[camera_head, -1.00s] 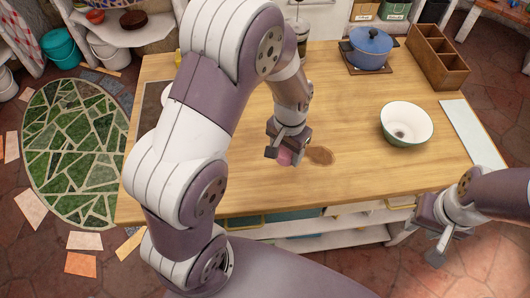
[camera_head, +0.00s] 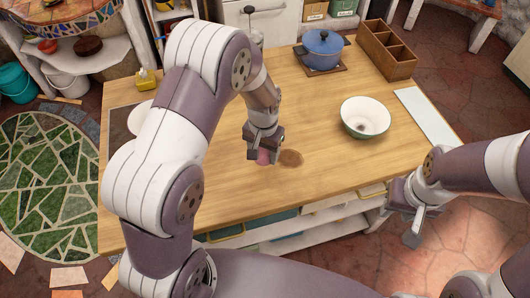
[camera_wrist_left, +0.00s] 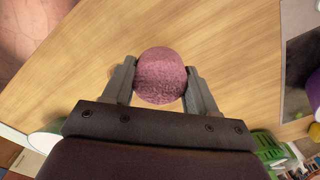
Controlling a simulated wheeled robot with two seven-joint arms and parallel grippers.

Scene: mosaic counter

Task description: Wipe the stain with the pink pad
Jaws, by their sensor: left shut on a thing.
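The pink pad (camera_head: 263,157) is round and fuzzy and sits between the fingers of my left gripper (camera_head: 264,154). In the left wrist view the pad (camera_wrist_left: 161,76) is clasped on both sides by the fingers of that gripper (camera_wrist_left: 161,88). The brown stain (camera_head: 290,158) is a roundish patch on the wooden counter, just right of the pad in the head view. Whether the pad touches the wood is hard to tell. My right gripper (camera_head: 416,222) hangs off the counter's front right edge; its fingers do not show clearly.
On the wooden counter (camera_head: 330,175) stand a white bowl (camera_head: 365,116), a blue pot (camera_head: 322,52) on a trivet and a wooden divided box (camera_head: 387,52). A pale strip (camera_head: 427,118) lies at the right edge. The wood around the stain is clear.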

